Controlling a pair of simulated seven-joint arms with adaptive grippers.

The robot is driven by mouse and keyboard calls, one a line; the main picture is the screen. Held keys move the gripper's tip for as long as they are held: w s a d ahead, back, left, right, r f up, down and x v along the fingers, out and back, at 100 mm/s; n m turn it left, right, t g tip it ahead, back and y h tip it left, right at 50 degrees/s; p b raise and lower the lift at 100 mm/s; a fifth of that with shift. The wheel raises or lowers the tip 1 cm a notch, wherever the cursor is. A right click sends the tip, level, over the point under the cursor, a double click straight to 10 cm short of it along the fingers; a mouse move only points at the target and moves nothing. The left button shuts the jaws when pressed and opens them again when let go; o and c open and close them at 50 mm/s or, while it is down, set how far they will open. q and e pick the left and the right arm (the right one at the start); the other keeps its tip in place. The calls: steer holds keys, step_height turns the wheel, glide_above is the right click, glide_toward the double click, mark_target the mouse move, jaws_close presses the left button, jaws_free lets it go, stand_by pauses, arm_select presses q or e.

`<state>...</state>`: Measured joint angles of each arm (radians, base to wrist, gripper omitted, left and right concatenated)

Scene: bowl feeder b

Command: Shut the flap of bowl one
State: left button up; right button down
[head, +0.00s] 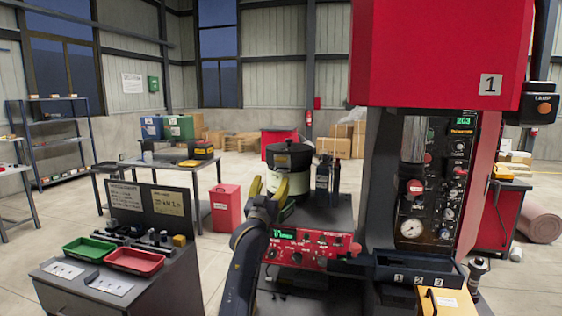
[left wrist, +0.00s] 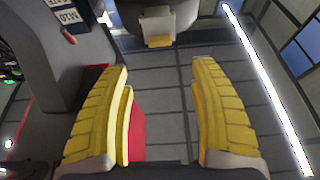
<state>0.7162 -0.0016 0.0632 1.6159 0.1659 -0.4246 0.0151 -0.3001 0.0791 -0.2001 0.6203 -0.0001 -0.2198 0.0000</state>
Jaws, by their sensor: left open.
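A round bowl unit (head: 289,158) with a dark top and a pale band stands on the machine's dark top plate, behind the red control panel (head: 300,248). I cannot make out its flap or the flap's position. My left gripper (head: 267,187) is in front and to the left of the bowl unit, with its yellow fingers upward. In the left wrist view the fingers (left wrist: 160,95) are spread wide with nothing between them. A pale part with a yellow piece (left wrist: 158,28) shows beyond the fingertips; I cannot tell what it is. My right gripper is not in view.
A large red machine (head: 435,55) marked 1 rises on the right, above a panel with a gauge (head: 411,229). Dark bottles (head: 326,178) stand right of the bowl unit. A bench with green (head: 90,248) and red (head: 134,260) trays is at left.

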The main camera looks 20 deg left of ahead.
mark_target(280, 161)
arm_select(q)
steer(key=x, duration=1.3)
steer(key=shift+w, duration=0.1)
steer(key=shift+a, duration=0.1)
steer(key=c, duration=1.2)
jaws_close()
steer(key=shift+r, duration=0.1)
